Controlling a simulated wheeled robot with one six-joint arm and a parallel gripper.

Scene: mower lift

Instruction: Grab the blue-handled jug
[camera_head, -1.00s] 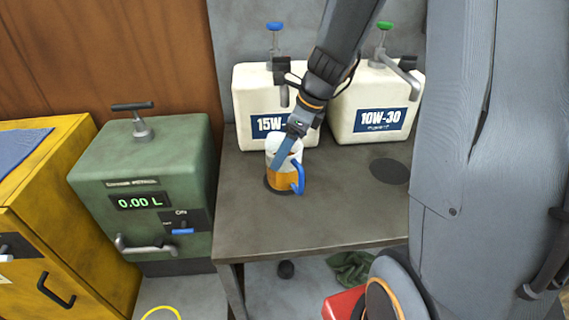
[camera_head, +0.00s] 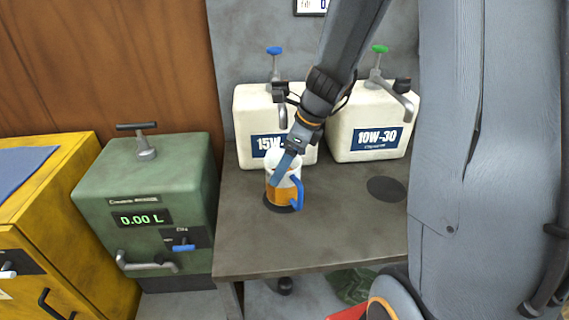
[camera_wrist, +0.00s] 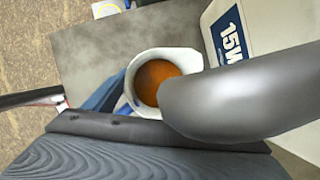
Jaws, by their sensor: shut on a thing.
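The blue-handled jug (camera_head: 277,189) is a pale, see-through jug with orange-brown liquid in its lower part. It stands upright at the left of the grey bench, on or just over a dark round pad, below the 15W canister. Its blue handle (camera_head: 297,194) faces front right. My gripper (camera_head: 287,165) comes down from above and is shut on the jug near its rim. In the wrist view I look into the jug's open mouth (camera_wrist: 157,80) and see the liquid. A grey rounded part covers the jug's right side there, and the exact finger contact is hidden.
A cream 15W canister (camera_head: 247,110) with a blue-topped pump stands close behind the jug. A 10W-30 canister (camera_head: 400,110) stands to its right. A dark round pad (camera_head: 386,189) lies free. A green metering box (camera_head: 148,185) reading 0.00 L is left of the bench (camera_head: 330,235).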

